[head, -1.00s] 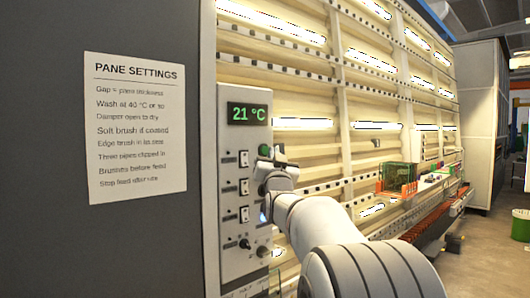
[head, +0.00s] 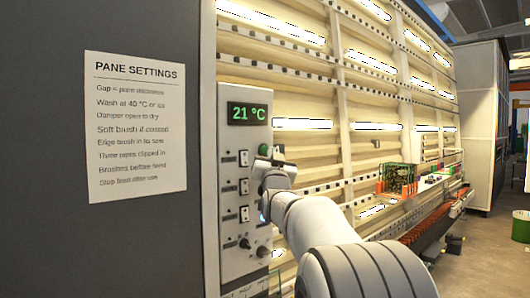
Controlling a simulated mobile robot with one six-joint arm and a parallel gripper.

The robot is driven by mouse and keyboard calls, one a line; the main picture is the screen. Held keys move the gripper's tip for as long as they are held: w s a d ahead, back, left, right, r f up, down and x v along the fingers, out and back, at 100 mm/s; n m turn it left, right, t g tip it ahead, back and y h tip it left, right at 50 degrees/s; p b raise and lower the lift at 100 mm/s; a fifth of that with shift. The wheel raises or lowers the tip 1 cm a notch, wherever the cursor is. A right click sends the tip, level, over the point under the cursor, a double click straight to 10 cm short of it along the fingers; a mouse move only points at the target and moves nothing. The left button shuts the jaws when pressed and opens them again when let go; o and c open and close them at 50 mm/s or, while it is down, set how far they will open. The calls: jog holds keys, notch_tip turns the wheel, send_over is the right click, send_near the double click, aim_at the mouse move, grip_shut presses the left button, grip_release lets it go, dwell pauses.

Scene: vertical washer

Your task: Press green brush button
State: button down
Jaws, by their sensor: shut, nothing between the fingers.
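The grey control panel (head: 230,120) stands upright left of the machine's pale ribbed wall. A small dark green button (head: 264,149) shows near the panel's right edge, below the lit display (head: 247,113) reading 21 °C. My gripper (head: 267,163) is just below the green button in the picture and partly covers that edge of the panel. It is shut and holds nothing. I cannot tell whether its tip touches the panel or the button. My white arm reaches in from the lower right and hides the panel's edge beside the lower switches.
A "PANE SETTINGS" sheet (head: 135,128) hangs on the dark wall. A boxy red and green unit (head: 397,180) sits on the conveyor at right.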

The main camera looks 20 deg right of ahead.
jog(key=shift+w+a, duration=0.15)
jog(key=shift+w, duration=0.25)
dwell(0.4)
dwell(0.4)
jog(key=shift+s+d+b, duration=0.25)
jog(key=shift+s+b, duration=0.55)
jog(key=shift+b, duration=0.25)
jog(key=s+b, duration=0.1)
jog(key=s+d+b, duration=0.1)
jog(key=s, duration=0.1)
jog(key=s+b, duration=0.1)
jog(key=b, duration=0.1)
jog(key=shift+s+d, duration=0.35)
